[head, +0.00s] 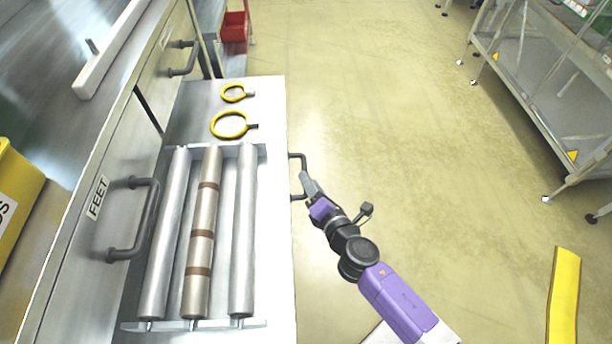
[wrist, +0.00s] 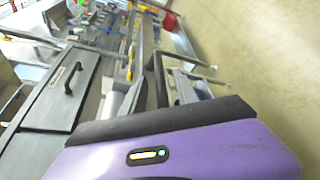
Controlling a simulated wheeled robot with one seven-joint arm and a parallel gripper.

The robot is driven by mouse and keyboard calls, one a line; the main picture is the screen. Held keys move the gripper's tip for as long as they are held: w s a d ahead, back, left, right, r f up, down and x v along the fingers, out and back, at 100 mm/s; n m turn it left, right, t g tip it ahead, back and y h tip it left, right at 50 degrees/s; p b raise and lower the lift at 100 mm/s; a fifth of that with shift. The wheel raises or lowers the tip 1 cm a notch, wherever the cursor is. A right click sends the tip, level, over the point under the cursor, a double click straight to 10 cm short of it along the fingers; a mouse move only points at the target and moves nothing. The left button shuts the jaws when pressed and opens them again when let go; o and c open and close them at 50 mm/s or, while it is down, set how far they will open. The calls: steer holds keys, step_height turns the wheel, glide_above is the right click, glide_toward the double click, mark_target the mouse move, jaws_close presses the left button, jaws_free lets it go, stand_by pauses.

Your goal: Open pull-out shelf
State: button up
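The pull-out shelf (head: 275,120) sticks out from the cabinet on the left in the head view. It carries a frame with three long rollers (head: 244,230). A dark U-shaped handle (head: 298,156) is on its outer right edge. My gripper (head: 307,183) is at this handle, with its fingertips overlapping the handle's outer bar. Whether the fingers are closed around the bar is not clear. In the wrist view, a dark upright bar (wrist: 160,80) stands just beyond my purple gripper body; the fingertips are not clearly shown there.
Two yellow rings (head: 229,125) lie on the shelf's far part. A drawer marked FEET (head: 85,240) has its own dark handle (head: 148,215). A metal rack (head: 540,85) stands at the right. A yellow strip (head: 564,295) is at lower right. The floor between is clear.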

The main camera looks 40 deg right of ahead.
steer(key=shift+v, duration=1.8)
